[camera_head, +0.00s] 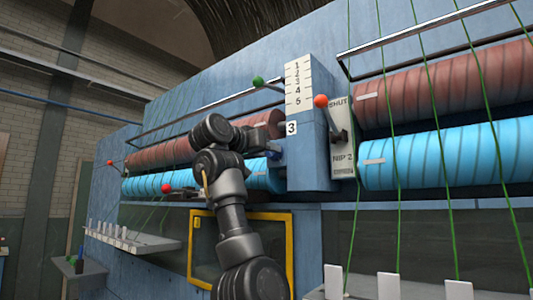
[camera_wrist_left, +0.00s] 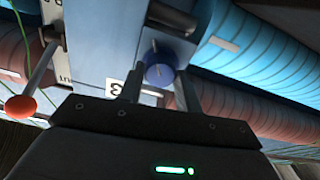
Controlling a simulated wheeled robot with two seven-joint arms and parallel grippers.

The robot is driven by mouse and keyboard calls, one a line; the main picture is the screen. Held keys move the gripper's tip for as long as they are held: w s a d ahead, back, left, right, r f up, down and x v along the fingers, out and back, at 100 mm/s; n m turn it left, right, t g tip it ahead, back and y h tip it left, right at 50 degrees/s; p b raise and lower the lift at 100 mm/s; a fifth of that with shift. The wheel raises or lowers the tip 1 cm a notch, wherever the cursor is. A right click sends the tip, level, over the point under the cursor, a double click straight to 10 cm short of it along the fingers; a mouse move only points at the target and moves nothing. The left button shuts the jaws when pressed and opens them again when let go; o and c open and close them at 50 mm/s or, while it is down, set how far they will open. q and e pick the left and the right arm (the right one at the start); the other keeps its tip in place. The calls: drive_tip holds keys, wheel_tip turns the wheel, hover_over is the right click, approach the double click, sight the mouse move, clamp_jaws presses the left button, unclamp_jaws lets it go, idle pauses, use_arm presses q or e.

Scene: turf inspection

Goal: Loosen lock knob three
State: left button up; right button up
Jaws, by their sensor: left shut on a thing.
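Lock knob three (camera_wrist_left: 159,72) is a round dark blue knob on the blue machine column, next to a white label "3" (camera_wrist_left: 116,88). In the left wrist view it sits between the fingertips of my left gripper (camera_wrist_left: 160,82), which is shut on it. In the head view my left gripper (camera_head: 271,144) reaches the column's left side, just left of the "3" label (camera_head: 291,128). The knob is mostly hidden there by the gripper. My right gripper is not in view.
A red-balled lever (camera_head: 321,101) stands right of the column, with a green-balled lever (camera_head: 258,82) above my gripper. Brown rollers (camera_head: 445,83) and light blue rollers (camera_head: 450,152) flank the column. A yellow frame (camera_head: 289,250) is below. Green strands cross the right side.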

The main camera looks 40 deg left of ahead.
use_arm(q)
drive_tip(key=shift+r+m, duration=0.1)
drive_tip(key=shift+m, duration=0.2)
idle(0.4)
drive_tip(key=o, duration=1)
drive_tip(key=shift+s, duration=0.1)
